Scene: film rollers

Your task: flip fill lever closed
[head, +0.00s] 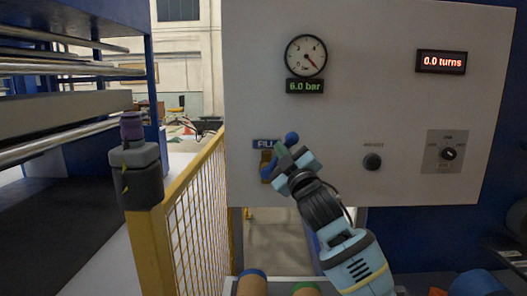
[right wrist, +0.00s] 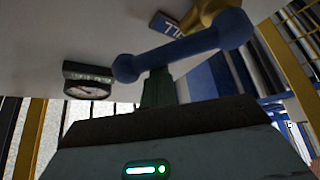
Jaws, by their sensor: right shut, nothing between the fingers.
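The fill lever (head: 291,138) is a blue bar with a round knob, on a brass valve (head: 265,158) under the FILL label (head: 266,144) on the white panel. It slants from the lower left up to the knob at the upper right. My right gripper (head: 284,156) is shut and empty, in front of the lever, and hides its middle. In the right wrist view the lever (right wrist: 185,50) crosses just beyond my closed fingertips (right wrist: 158,82). I cannot tell whether they touch it. My left gripper is not in view.
The panel also carries a pressure gauge (head: 306,56) with a 6.0 bar display (head: 305,87), a 0.0 turns display (head: 441,62), a black knob (head: 372,162) and a rotary switch (head: 448,153). A yellow fence (head: 195,205) stands to the left, close to the lever.

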